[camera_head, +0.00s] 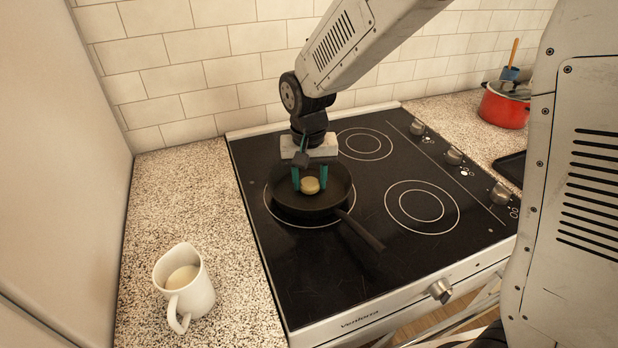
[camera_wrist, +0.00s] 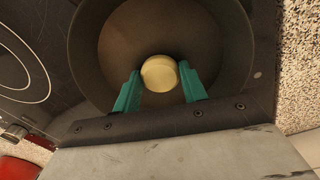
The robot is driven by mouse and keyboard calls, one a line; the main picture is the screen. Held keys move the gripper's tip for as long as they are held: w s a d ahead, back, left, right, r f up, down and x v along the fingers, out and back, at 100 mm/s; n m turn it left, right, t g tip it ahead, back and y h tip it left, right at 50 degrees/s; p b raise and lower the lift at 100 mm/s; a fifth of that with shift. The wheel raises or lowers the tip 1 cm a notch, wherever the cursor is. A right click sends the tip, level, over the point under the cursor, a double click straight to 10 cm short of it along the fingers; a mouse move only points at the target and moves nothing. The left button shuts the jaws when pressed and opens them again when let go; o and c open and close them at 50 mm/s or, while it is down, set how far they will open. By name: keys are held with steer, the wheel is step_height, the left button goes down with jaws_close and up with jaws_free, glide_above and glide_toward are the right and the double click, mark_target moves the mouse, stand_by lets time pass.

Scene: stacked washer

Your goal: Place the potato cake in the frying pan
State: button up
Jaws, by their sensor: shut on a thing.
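The potato cake (camera_head: 310,186) is a small, round, pale yellow disc. It also shows in the wrist view (camera_wrist: 159,73), between the green fingers of my gripper (camera_head: 310,180). My gripper points down over the dark frying pan (camera_head: 300,207) and is shut on the cake, with the fingertips inside the pan's outline. In the wrist view the pan (camera_wrist: 110,40) surrounds the cake. I cannot tell whether the cake touches the pan floor.
A white mug (camera_head: 188,290) with pale liquid stands on the speckled counter at left. A red pot (camera_head: 503,106) stands at the back right. The tiled wall is behind the cooktop (camera_head: 330,275). The other cooktop rings are bare.

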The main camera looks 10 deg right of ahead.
mark_target(308, 182)
steer(key=shift+f, duration=0.15)
steer(key=o, duration=1)
steer(key=shift+o, duration=0.2)
step_height(308, 182, up, 12)
steer(key=s+d+r, duration=0.6)
steer(key=s+d, duration=0.5)
steer(key=s, duration=0.1)
steer(key=s+d+f, duration=0.1)
steer(key=s+d, duration=0.2)
steer(key=s, duration=0.4)
steer(key=s+d+f+n+t, duration=0.1)
steer(key=s+d, duration=0.2)
steer(key=s, duration=0.3)
steer(key=shift+s+f, duration=0.4)
